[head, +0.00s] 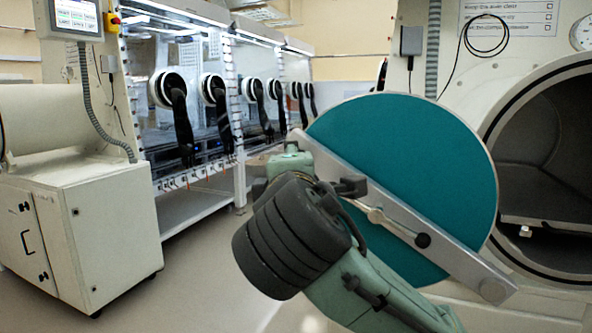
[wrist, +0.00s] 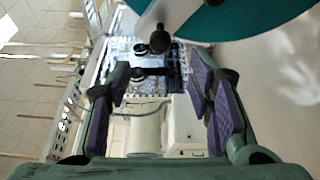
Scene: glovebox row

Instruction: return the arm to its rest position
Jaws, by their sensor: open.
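My arm rises from the lower right of the head view, and its end, my gripper (head: 292,163), is in front of the left edge of a teal round door (head: 415,160). In the wrist view my gripper (wrist: 160,82) is open, with purple-padded fingers spread wide and nothing between the pads. The door also shows along the top of the wrist view (wrist: 240,18). Its handle has a black knob (head: 422,241), which shows in the wrist view (wrist: 160,41) just beyond the fingers. I see no contact with it. My forearm partly hides the door.
The door stands swung out from a round chamber opening (head: 545,165) at the right. A row of gloveboxes (head: 185,100) with black gloves runs back on the left. A white cabinet (head: 85,235) stands front left. Floor (head: 195,270) between cabinet and arm is clear.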

